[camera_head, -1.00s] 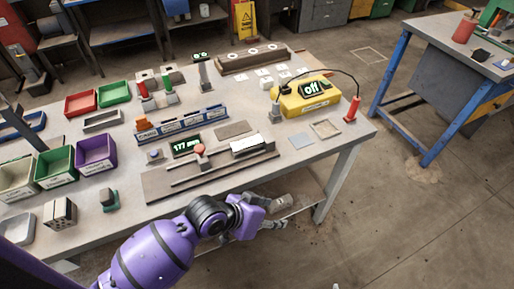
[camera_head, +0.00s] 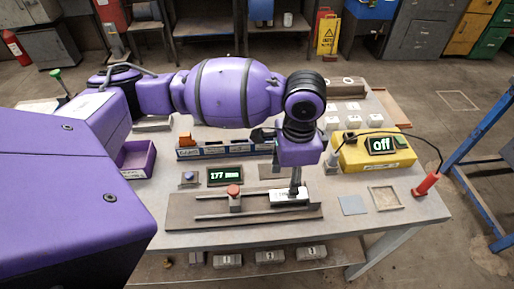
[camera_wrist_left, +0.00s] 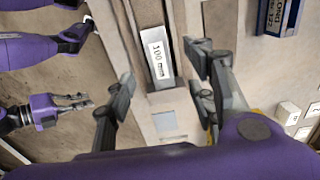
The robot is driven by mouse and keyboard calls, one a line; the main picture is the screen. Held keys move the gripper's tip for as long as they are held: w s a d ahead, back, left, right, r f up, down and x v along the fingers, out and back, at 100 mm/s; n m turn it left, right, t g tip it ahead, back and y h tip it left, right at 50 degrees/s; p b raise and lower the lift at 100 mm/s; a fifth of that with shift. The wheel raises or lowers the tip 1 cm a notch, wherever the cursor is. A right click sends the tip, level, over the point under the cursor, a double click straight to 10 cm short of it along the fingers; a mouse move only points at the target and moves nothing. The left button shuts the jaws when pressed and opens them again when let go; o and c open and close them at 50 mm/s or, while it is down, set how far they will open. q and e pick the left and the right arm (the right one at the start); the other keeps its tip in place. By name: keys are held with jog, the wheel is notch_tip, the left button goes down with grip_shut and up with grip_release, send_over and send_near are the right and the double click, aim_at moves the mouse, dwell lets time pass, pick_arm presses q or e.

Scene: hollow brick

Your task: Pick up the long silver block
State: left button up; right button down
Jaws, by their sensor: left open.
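The long silver block (camera_head: 287,199) lies on the right part of the flat measuring fixture (camera_head: 185,214). Its white "100 mm" label shows in the left wrist view (camera_wrist_left: 157,57). My left gripper (camera_head: 296,184) points down just above the block, partly covering it. Another purple gripper of mine, the right one (camera_wrist_left: 75,102), shows at the left of the wrist view, away from the block.
A red-topped slider (camera_head: 234,195) stands on the fixture left of the block. Behind are a "177 mm" display (camera_head: 225,176) and a blue rack (camera_head: 215,152). A yellow box (camera_head: 375,152) reading "off" and a grey square plate (camera_head: 353,205) stand right.

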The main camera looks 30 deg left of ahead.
aim_at(278, 199)
pick_arm(q)
jog(key=shift+s+f, duration=0.15)
jog(key=shift+f, duration=0.35)
jog(key=shift+s+f, duration=0.15)
jog(key=shift+f, duration=0.35)
jog(key=shift+d+f, duration=0.1)
jog(key=shift+f, duration=0.25)
jog(key=f, duration=0.4)
jog(key=shift+w+d+f, duration=0.1)
jog(key=shift+w+f, duration=0.15)
jog(key=shift+w, duration=0.15)
pick_arm(e)
jog(key=shift+s+d+f, duration=0.2)
jog(key=shift+s+f, duration=0.2)
jog(key=shift+s, duration=0.25)
jog(key=shift+s+d+f, duration=0.2)
jog(key=shift+s+f, duration=0.15)
jog(key=shift+s, duration=0.25)
pick_arm(q)
jog(key=shift+c, duration=0.5)
pick_arm(e)
jog(key=shift+s, duration=0.1)
pick_arm(q)
jog(key=shift+r, duration=0.1)
grip_shut()
pick_arm(e)
jog(key=shift+s+a+f+g, duration=0.1)
jog(key=shift+s+f+g, duration=0.1)
jog(key=shift+s+g, duration=0.15)
